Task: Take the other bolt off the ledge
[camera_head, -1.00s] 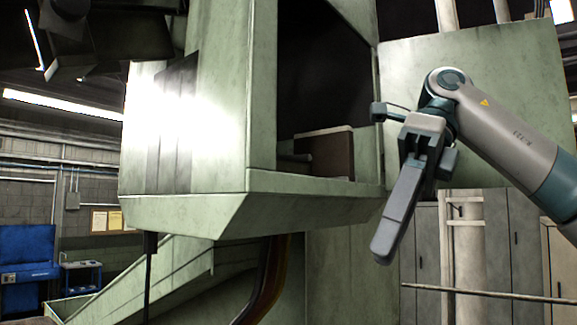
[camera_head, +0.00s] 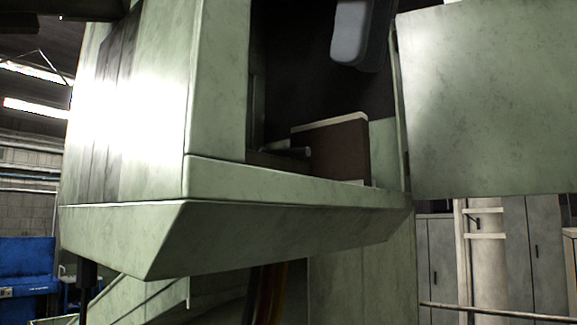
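A grey bolt (camera_head: 290,152) lies on the ledge (camera_head: 270,182) inside the machine's opening, its end against or close to a brown block with a pale top edge (camera_head: 335,145). I cannot tell whether they touch. My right gripper (camera_head: 361,36) shows only as a grey fingertip at the top edge, in front of the dark opening and above the block, apart from the bolt. The rest of it is out of frame, so its opening is hidden. My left gripper cannot be made out.
The pale green machine housing (camera_head: 140,120) frames the opening on the left. An open door panel (camera_head: 490,100) stands on the right. The sloped lip (camera_head: 270,235) juts out below the ledge. Grey lockers (camera_head: 530,250) stand behind at right.

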